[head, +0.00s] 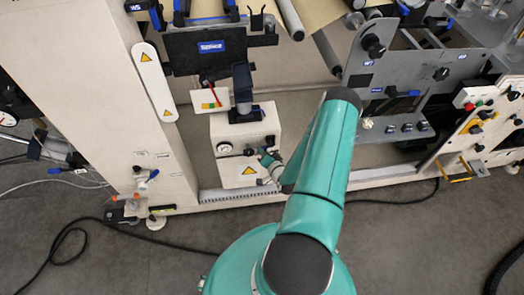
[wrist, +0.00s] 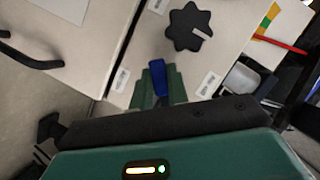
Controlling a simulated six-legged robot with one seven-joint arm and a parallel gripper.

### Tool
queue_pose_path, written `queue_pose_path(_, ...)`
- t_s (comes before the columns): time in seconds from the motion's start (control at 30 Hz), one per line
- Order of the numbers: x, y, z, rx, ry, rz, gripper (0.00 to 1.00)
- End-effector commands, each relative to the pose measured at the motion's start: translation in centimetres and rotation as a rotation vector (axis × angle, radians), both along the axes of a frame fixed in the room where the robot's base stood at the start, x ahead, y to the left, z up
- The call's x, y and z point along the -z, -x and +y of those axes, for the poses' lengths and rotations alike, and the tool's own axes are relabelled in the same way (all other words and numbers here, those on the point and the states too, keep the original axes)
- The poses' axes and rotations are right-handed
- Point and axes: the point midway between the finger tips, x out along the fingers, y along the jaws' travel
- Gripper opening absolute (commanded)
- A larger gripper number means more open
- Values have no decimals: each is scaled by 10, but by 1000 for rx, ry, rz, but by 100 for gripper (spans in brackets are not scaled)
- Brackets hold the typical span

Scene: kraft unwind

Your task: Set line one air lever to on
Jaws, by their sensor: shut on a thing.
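In the wrist view a blue lever (wrist: 158,76) sits between the two green fingers of my gripper (wrist: 159,84), which is shut on it. The lever is at the pale panel of a white box; its lower part is hidden by the fingers and the wrist. White labels lie on either side of it, too small to read. In the head view my gripper (head: 268,160) is at the right part of the front of the white box (head: 240,125), and the lever cannot be made out there.
A black star-shaped knob (wrist: 190,27) is close above and right of the fingers. A round gauge (head: 224,148) is on the box's front. Another blue-handled valve (head: 152,175) is on the machine frame at left. A black cable (head: 68,235) lies on the floor.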

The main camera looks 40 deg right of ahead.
Motion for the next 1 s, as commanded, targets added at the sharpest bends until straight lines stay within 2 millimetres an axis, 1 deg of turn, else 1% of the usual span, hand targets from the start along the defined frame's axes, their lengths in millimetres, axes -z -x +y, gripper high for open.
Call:
queue_pose_path(0.6, 15, 12, -17, -3, 480, 327, 0)
queue_pose_path(0.8, 16, 16, -22, -3, 603, 413, 0)
queue_pose_path(1.0, 17, 20, -26, -3, 686, 471, 0)
